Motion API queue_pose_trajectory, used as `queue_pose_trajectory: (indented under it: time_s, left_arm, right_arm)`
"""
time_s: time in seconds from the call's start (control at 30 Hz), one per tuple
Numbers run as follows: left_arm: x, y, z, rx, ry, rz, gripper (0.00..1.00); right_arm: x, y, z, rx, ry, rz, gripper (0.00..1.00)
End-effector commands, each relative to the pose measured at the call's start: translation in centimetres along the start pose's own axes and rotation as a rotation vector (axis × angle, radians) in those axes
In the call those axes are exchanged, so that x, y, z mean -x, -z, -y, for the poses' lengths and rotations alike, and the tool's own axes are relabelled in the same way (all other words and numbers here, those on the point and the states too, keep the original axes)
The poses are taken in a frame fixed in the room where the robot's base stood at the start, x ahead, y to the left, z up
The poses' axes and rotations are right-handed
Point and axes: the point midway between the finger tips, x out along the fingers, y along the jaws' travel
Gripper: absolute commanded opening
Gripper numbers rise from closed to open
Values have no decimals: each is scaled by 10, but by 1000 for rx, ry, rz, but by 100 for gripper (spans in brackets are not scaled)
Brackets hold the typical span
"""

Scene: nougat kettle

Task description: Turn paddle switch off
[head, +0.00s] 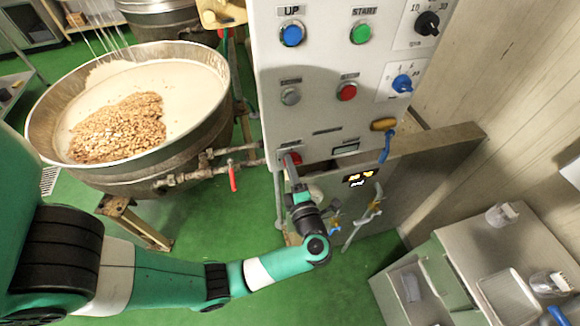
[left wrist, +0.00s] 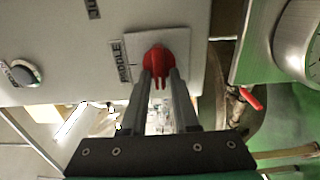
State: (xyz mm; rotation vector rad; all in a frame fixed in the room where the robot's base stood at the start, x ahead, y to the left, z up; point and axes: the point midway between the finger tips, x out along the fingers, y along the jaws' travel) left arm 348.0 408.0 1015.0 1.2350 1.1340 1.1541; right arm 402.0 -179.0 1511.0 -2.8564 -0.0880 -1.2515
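The paddle switch is a red rotary knob on a pale square plate at the panel's lower left. It shows in the left wrist view (left wrist: 158,57), with a partly readable label beside it; in the head view the knob (head: 296,157) is partly hidden by my gripper. My left gripper (head: 291,166) reaches up to it from below. In the left wrist view its two fingers (left wrist: 161,76) are close together, one on each side of the knob's red grip, and look shut on it. My right gripper is not in view.
The control panel (head: 318,108) carries other controls, including a red button (head: 346,91) and a blue knob (head: 402,83). A kettle (head: 60,95) of white mass and nuts stands left. A red-handled valve (head: 233,178) is between them. A grey cart (head: 470,265) stands at lower right.

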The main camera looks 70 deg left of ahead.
Motion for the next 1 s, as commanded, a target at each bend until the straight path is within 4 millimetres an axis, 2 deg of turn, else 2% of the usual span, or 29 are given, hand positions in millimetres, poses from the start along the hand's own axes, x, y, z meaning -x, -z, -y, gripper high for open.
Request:
queue_pose_trajectory:
  time_s: [0.03, 0.07, 0.1, 0.37, 0.47, 0.57, 0.8, 1.0]
  left_arm:
    - [0, 0, 0, 0, 0, 0, 40]
    - [0, 0, 0, 0, 0, 0, 45]
    - [0, 0, 0, -1, 0, 0, 46]
    - [1, 0, 0, -2, 0, 0, 46]
    - [8, -1, 0, -2, 0, 2, 46]
    - [26, -1, 0, -2, 1, 6, 46]
    - [83, -2, 0, -1, 1, 7, 46]
    - [112, -1, 0, -1, 0, 3, 46]
  right_arm:
    - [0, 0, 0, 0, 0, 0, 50]
    - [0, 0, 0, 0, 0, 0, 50]
    - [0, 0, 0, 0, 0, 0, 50]
    - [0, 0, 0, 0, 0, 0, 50]
    - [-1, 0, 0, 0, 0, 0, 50]
    - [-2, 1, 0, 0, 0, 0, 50]
    - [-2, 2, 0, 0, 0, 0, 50]
    - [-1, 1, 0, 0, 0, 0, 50]
